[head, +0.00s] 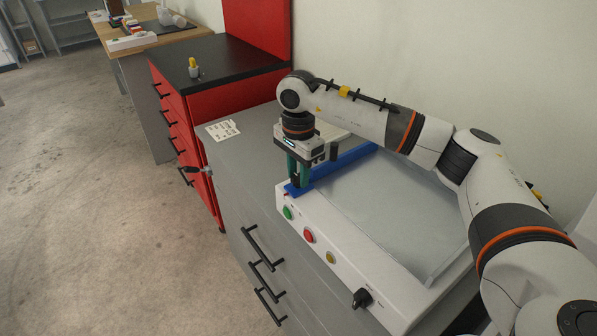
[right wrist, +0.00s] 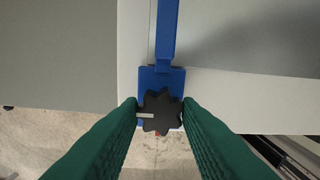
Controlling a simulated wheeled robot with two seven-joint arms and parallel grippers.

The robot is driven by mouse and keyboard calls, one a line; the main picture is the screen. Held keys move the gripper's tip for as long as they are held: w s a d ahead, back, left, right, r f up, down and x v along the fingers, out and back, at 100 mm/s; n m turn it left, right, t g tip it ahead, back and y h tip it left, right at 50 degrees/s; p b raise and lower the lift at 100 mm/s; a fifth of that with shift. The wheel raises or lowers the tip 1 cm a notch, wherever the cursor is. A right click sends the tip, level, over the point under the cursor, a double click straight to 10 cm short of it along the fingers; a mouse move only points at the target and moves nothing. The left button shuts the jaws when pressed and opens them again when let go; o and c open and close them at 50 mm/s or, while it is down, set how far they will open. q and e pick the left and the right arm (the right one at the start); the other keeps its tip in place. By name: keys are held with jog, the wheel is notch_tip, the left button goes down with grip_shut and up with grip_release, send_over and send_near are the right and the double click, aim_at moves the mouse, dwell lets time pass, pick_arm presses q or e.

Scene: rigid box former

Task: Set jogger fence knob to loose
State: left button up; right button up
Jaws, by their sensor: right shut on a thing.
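The jogger fence is a blue bar (head: 345,161) across the white box former, and it also shows in the right wrist view (right wrist: 167,32). Its knob (right wrist: 160,112) is a black lobed knob with a pale pointer line that points left in the right wrist view. The knob sits on a blue block at the fence's near end. My right gripper (head: 299,183) points down over that end, and its green fingers (right wrist: 160,118) are shut on the knob from both sides. In the head view the fingers hide the knob. My left gripper is not in view.
The box former's white front panel (head: 345,265) carries green, red and yellow buttons and a black rotary switch (head: 362,298). It stands on a grey drawer cabinet (head: 240,185). A white card (head: 222,130) lies left. A red cabinet (head: 190,115) with a black top stands beyond.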

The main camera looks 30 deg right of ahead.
aim_at(298, 177)
jog(key=o, duration=0.7)
notch_tip(298, 177, up, 12)
jog(key=shift+r+b, duration=0.1)
jog(key=shift+b, duration=0.3)
dwell(0.4)
